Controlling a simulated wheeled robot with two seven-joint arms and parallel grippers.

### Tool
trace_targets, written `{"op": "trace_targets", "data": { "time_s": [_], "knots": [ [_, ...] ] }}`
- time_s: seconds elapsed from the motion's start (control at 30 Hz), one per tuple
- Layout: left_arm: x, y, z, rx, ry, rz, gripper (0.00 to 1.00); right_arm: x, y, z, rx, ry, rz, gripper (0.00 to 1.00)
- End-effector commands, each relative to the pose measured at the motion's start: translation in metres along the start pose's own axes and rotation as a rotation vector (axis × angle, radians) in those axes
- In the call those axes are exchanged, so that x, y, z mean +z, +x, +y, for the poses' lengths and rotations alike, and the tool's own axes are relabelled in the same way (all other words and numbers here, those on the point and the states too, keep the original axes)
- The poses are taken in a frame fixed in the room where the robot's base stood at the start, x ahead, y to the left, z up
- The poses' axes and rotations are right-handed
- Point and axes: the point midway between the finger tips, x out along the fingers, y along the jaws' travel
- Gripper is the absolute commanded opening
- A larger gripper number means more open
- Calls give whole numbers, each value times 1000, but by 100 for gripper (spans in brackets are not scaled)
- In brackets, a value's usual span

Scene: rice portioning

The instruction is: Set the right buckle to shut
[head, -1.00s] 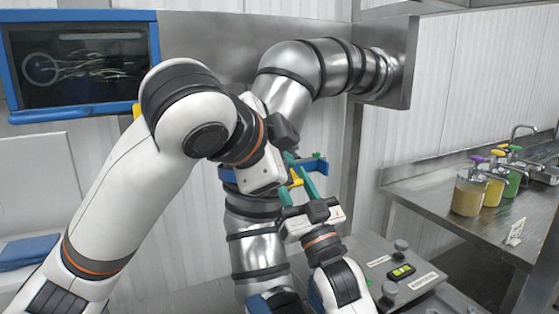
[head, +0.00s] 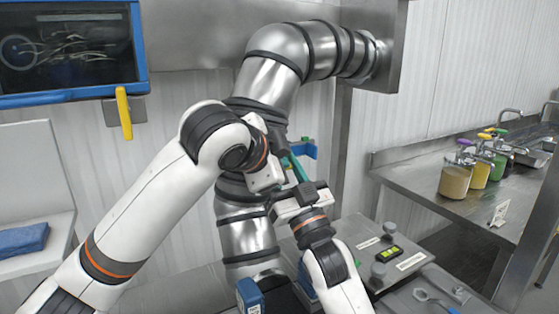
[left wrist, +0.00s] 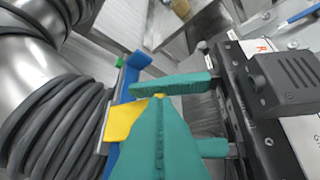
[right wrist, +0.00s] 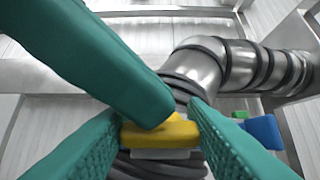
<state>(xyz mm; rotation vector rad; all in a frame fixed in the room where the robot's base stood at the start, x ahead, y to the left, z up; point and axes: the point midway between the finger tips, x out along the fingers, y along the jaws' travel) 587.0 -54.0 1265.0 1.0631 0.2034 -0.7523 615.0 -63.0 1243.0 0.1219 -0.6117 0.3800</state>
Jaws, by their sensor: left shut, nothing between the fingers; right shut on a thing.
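The buckle shows a yellow piece (right wrist: 160,133) and a blue piece (right wrist: 263,131) beside the ribbed, dark-banded steel pipe. They also show in the left wrist view as yellow (left wrist: 124,122) and blue (left wrist: 128,84). My right gripper (right wrist: 158,122) has its teal fingers on both sides of the yellow piece, shut on it. My left gripper (left wrist: 160,97) is shut and empty. Its teal fingertips overlap the yellow piece in both wrist views; I cannot tell whether they touch it. In the head view the blue piece (head: 303,150) shows behind the grippers, and the yellow piece is hidden.
The steel pipe (head: 245,235) stands close behind both grippers. A grey panel (head: 345,250) with knobs and a lit display lies below. A steel counter (head: 420,185) with several coloured pump jars is at right. A screen (head: 70,50) hangs at upper left.

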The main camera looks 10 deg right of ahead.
Motion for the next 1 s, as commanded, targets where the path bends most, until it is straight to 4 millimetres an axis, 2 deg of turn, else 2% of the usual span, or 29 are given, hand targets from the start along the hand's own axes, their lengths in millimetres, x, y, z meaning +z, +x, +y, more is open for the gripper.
{"op": "trace_targets", "data": {
  "time_s": [0.37,0.4,0.53,1.0],
  "knots": [
    [-12,10,-4,39,41,11,0,2,0,1,2,-1,-5,0],
    [-13,11,-4,38,40,13,0,2,0,1,2,-1,-6,42],
    [-13,11,-4,38,40,12,0,3,0,1,3,0,-9,62],
    [-8,8,-3,42,43,2,0,0,-3,0,1,0,-2,62]
  ]
}}
